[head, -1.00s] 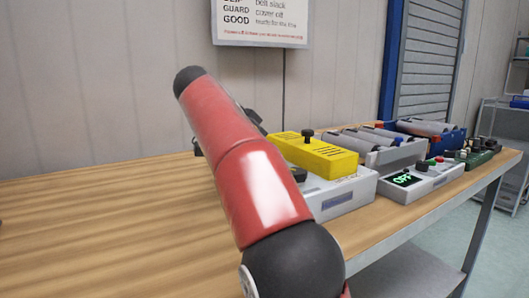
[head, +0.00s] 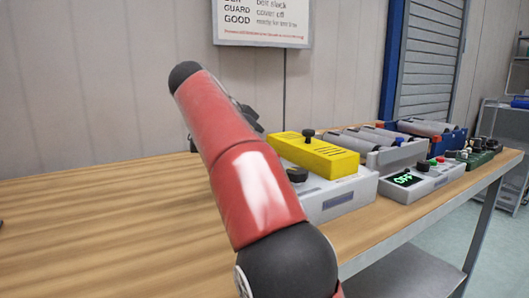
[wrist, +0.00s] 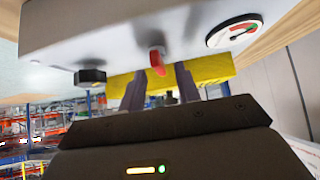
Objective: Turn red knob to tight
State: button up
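The red knob (wrist: 157,60) sits on the face of a pale grey box (wrist: 110,35) in the wrist view. My gripper (wrist: 160,70) is open. Its two dark fingers are apart, with the knob in the gap between their tips; I cannot tell whether either touches it. A round dial gauge (wrist: 235,31) with a red and green scale is on the same face. In the head view the grey box (head: 345,203) stands on the bench, and my red arm hides the knob and most of the gripper.
A yellow slotted cover (head: 320,156) with a black knob lies on the box. A black knob (wrist: 90,76) is beside the red one. A roller unit (head: 395,155) and a control box reading OFF (head: 430,180) stand to the right.

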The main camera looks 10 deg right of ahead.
jog(key=s+a, duration=0.3)
jog(key=a, duration=0.8)
jog(key=shift+s+a, duration=0.25)
